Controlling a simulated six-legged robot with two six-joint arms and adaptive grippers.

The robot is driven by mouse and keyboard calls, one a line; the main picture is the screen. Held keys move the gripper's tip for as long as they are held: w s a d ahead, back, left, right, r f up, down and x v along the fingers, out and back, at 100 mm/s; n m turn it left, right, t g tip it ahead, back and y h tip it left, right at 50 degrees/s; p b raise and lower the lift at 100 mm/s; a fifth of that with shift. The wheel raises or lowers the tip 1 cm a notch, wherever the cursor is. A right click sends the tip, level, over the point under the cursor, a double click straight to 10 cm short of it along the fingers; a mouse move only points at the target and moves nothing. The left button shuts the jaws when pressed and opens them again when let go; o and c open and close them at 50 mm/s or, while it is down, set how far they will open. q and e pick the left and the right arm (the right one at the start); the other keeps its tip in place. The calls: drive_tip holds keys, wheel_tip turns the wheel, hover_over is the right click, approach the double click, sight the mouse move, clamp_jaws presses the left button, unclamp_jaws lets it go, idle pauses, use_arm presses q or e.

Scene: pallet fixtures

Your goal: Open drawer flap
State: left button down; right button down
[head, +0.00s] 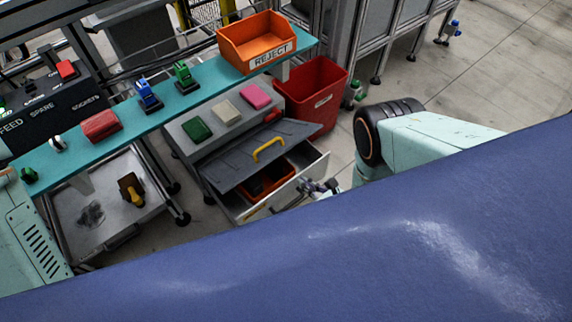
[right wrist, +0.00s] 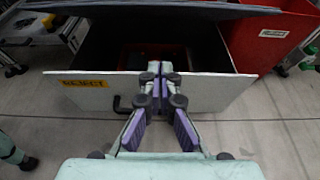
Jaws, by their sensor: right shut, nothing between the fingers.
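The drawer (head: 290,188) is pulled out below the workbench cabinet, with a pale front panel. The dark grey flap (head: 235,172) with a yellow handle (head: 268,149) lies over the drawer's rear part. An orange-rimmed bin (head: 262,187) shows inside the drawer. My right gripper (right wrist: 160,70) is shut and empty at the drawer front's top edge; contact is unclear. It also shows in the head view (head: 318,188). My left gripper is out of view.
A red bin (head: 318,92) stands beside the cabinet. An orange REJECT tray (head: 258,42) sits on the teal shelf (head: 190,106) above. Green, white and pink blocks lie on the cabinet top (head: 180,133). Open floor (head: 480,75) lies to the right.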

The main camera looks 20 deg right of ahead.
drive_tip(key=w+a+b, duration=0.3)
drive_tip(key=w+b, duration=0.1)
drive_tip(key=w, duration=0.7)
drive_tip(key=shift+a+b, duration=0.35)
drive_tip(key=shift+a, duration=0.05)
drive_tip(key=shift+r, duration=0.15)
drive_tip(key=shift+w+r, duration=0.1)
